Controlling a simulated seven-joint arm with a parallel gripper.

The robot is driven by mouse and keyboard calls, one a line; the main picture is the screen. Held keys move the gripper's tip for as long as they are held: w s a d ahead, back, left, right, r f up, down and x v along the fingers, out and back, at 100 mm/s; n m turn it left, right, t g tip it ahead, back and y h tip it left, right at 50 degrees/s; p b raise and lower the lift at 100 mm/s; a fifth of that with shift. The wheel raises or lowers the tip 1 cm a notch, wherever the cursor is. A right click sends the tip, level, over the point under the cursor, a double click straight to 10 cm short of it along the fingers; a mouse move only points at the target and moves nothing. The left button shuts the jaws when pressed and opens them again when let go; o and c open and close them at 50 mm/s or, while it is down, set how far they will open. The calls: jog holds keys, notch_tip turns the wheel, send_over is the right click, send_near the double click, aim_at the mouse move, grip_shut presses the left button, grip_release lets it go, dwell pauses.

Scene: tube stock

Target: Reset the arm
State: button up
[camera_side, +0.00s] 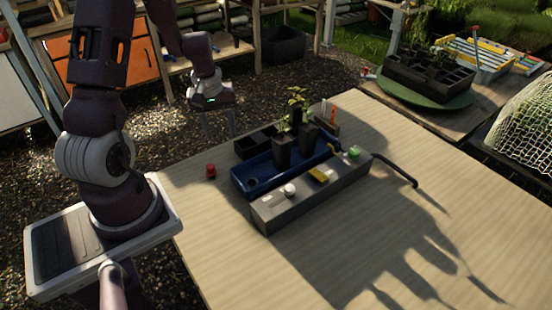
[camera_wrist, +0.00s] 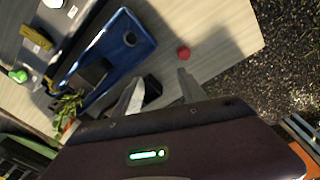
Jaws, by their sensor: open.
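My gripper (camera_side: 219,130) hangs in the air at the table's back left corner, beyond the red knob-like item (camera_side: 211,171). Its two fingers are apart with nothing between them, as the wrist view also shows (camera_wrist: 160,86). A blue tray (camera_side: 245,184) lies on the wooden table (camera_side: 420,215), with dark pots (camera_side: 282,153) standing in it. A green seedling (camera_side: 297,99) rises from a pot at the tray's back. In the wrist view the blue tray (camera_wrist: 118,60) is left of the fingers and the red item (camera_wrist: 183,53) is just past them.
A grey box (camera_side: 275,215) with white, yellow and green parts on top stands along the tray's front. A black compartment tray (camera_side: 256,142) is behind it. A dark curved pipe (camera_side: 400,173) extends right. The table's front and right are clear apart from shadows.

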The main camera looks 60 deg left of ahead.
jog(key=s+d+r+m+t, duration=0.25)
jog(key=d+r+m, duration=0.55)
jog(key=d+r, duration=0.9)
jog(key=s+d+r+m+t, duration=0.2)
jog(key=s+d+r+m, duration=0.2)
jog(key=s, duration=0.6)
jog(key=shift+s+d+r+m, duration=0.15)
jog(key=shift+d+r+m, duration=0.25)
jog(key=shift+d+r, duration=0.5)
